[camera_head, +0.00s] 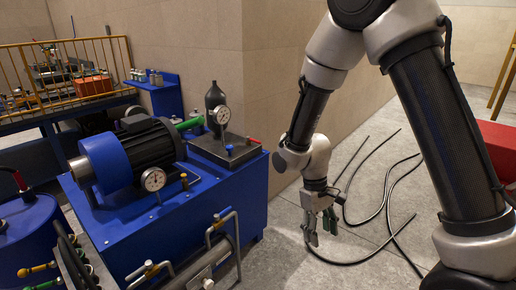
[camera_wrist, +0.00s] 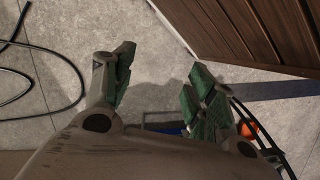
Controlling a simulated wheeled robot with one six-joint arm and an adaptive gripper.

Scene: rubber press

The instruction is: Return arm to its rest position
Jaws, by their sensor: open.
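My gripper (camera_head: 320,222) hangs at the end of my arm, pointing down over the tiled floor, to the right of the blue press machine (camera_head: 110,230). In the wrist view, my gripper (camera_wrist: 152,95) shows its two green-padded fingers spread apart. Nothing is between them. My arm reaches down from the top right of the head view, bent at the elbow. It does not touch the machine in that view.
Black hoses (camera_head: 385,200) lie loose on the floor near my gripper and also show in the wrist view (camera_wrist: 40,55). A tiled wall (camera_head: 290,60) stands behind. A red object (camera_head: 500,148) is at the right edge. A railed workbench (camera_head: 60,115) stands at the back left.

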